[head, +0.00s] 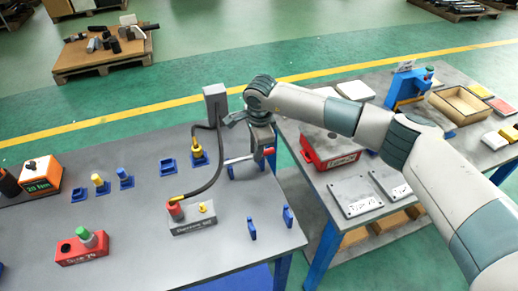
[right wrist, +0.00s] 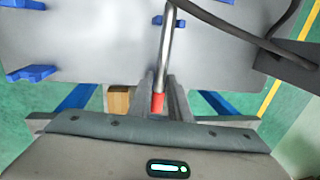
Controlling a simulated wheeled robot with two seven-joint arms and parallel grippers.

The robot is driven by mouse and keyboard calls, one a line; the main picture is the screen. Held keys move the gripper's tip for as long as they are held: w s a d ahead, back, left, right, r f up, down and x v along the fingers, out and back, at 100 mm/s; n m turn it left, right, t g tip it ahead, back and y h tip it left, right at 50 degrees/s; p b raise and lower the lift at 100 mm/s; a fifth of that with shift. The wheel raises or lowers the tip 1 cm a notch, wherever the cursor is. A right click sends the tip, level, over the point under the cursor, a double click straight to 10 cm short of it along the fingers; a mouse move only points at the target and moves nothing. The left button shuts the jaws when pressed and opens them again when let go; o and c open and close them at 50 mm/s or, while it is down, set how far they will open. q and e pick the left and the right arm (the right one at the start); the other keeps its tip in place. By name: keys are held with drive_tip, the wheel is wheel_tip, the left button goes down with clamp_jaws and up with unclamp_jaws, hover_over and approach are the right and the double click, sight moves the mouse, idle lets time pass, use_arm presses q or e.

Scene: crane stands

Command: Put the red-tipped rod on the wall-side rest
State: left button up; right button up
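The rod (head: 242,158) is a thin metal bar with a red tip (head: 269,152), over the right part of the grey table. My right gripper (head: 263,149) is at the red-tipped end, pointing down. In the right wrist view its fingers (right wrist: 164,92) are close together on both sides of the rod (right wrist: 168,45), just beside the red tip (right wrist: 158,103). A pair of blue rests (head: 232,172) is under the rod; I cannot tell whether the rod touches them. Another blue pair (head: 252,229) (head: 288,216) stands empty nearer the front. My left gripper is not in view.
A dark hose (head: 215,172) curves from a grey post (head: 215,103) to a grey block (head: 192,218), left of the rod. A red-and-green block (head: 82,247) stands front left. A second table with a red box (head: 328,152) is to the right, across a gap.

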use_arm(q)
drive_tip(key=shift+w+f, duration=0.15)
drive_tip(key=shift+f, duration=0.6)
use_arm(e)
drive_tip(key=o, duration=0.3)
drive_tip(key=shift+f, duration=0.65)
drive_tip(key=shift+s+a+r+p, duration=0.15)
drive_tip(key=shift+r+p, duration=0.3)
drive_tip(key=shift+r, duration=0.75)
drive_tip(key=shift+s+a+r+p, duration=0.15)
drive_tip(key=shift+r+p, duration=0.3)
drive_tip(key=shift+r, duration=0.75)
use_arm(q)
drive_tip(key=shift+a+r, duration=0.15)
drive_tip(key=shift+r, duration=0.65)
use_arm(e)
drive_tip(key=shift+r, duration=0.1)
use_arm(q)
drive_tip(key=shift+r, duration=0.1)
use_arm(e)
drive_tip(key=shift+r, duration=0.1)
